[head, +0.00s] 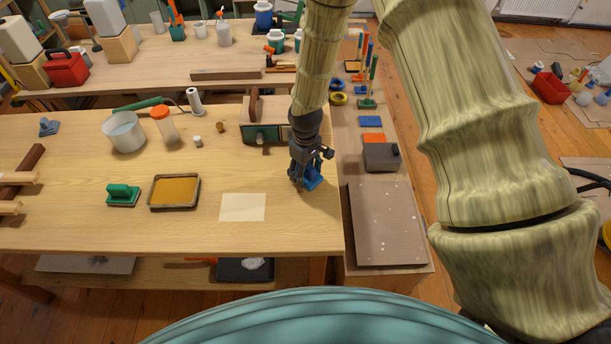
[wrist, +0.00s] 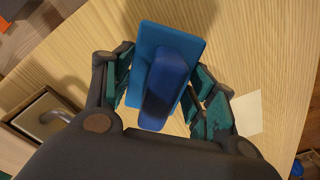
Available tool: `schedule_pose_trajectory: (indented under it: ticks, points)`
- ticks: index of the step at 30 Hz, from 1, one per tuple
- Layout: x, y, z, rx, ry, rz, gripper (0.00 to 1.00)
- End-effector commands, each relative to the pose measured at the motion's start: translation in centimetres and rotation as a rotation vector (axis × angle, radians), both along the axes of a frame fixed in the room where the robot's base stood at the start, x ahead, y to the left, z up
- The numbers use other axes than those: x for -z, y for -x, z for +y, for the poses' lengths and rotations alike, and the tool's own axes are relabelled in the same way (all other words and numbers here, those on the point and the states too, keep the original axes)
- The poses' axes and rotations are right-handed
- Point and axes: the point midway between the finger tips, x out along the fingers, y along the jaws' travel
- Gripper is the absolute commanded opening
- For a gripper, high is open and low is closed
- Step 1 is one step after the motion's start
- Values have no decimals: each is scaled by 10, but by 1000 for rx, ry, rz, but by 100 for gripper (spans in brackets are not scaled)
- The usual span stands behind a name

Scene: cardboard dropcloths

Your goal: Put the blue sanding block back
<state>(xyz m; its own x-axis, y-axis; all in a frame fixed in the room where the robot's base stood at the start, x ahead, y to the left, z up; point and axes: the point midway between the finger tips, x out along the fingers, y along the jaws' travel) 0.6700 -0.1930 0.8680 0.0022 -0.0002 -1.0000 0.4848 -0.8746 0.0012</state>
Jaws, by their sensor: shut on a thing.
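The blue sanding block (head: 314,179) has a flat lighter-blue base and a darker blue grip, which show close up in the wrist view (wrist: 172,88). My gripper (head: 303,172) is shut on it, with teal-padded fingers on both sides of the dark grip in the wrist view (wrist: 162,90). The block is over the right end of the wooden table; I cannot tell whether it touches the top. A green sanding block (head: 122,194) lies at left on the same table.
A framed yellow pad (head: 174,191) and a pale sheet (head: 242,207) lie left of my gripper. A green-fronted box (head: 263,134) stands just behind. On the side bench (head: 350,160) are a blue pad (head: 371,121), an orange pad (head: 373,138) and a grey-brown block (head: 381,157).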

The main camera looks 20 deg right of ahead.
Motion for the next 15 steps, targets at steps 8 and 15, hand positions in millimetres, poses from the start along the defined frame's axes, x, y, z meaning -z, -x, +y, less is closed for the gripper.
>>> schedule_pose_trajectory:
  ticks: [8,15]
  points:
    - [23,1,0,0,0,2,22]
    - [32,1,0,1,0,1,22]
